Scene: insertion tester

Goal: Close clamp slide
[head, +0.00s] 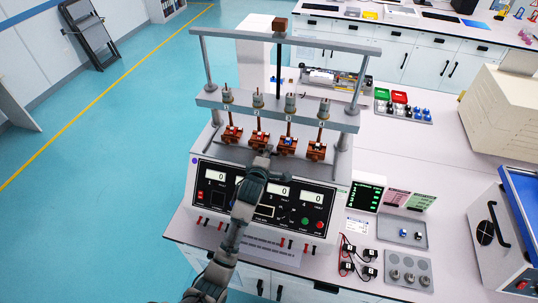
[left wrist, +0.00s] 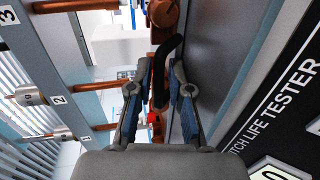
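The tester (head: 262,190) carries a row of copper-coloured clamps under its crossbar, each below a vertical rod. My left gripper (head: 265,160) is in front of the row, by the second clamp from the left (head: 258,139). In the left wrist view my left gripper (left wrist: 160,75) has its two fingers apart, with a gap between them. A black curved handle (left wrist: 170,48) runs in that gap, in front of copper and red clamp parts (left wrist: 157,118). I cannot tell whether a finger touches the handle. My right gripper is not in view.
The tester's front panel (head: 233,185) with displays and buttons lies just below the clamps. Posts (head: 354,95) flank the row. To the right on the bench (head: 430,170) are trays (head: 402,234), a green display (head: 366,195) and a blue-topped box (head: 510,230).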

